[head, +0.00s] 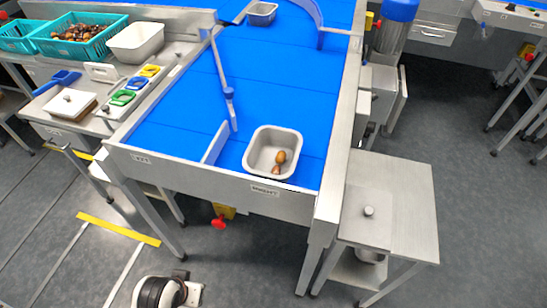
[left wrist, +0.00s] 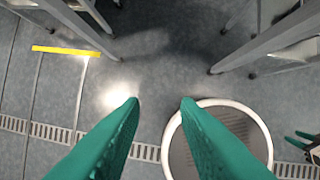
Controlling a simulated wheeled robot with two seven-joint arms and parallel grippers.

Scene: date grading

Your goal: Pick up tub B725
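A grey metal tub (head: 260,156) stands upright on the near end of the blue belt, with a few brown dates inside. A second grey tub (head: 262,9) is far back on the belt, and a pale tub (head: 137,45) stands at the left. I cannot read B725 on any tub. My left gripper (left wrist: 160,99) shows in the left wrist view as two green fingers, apart and empty, above the floor. My right gripper (left wrist: 292,137) is at that view's right edge, its green fingers apart. Neither gripper shows in the head view.
A steel side table (head: 400,200) stands at the right. Teal crates (head: 85,48) and coloured scoops are at the left. The floor in front is mostly clear.

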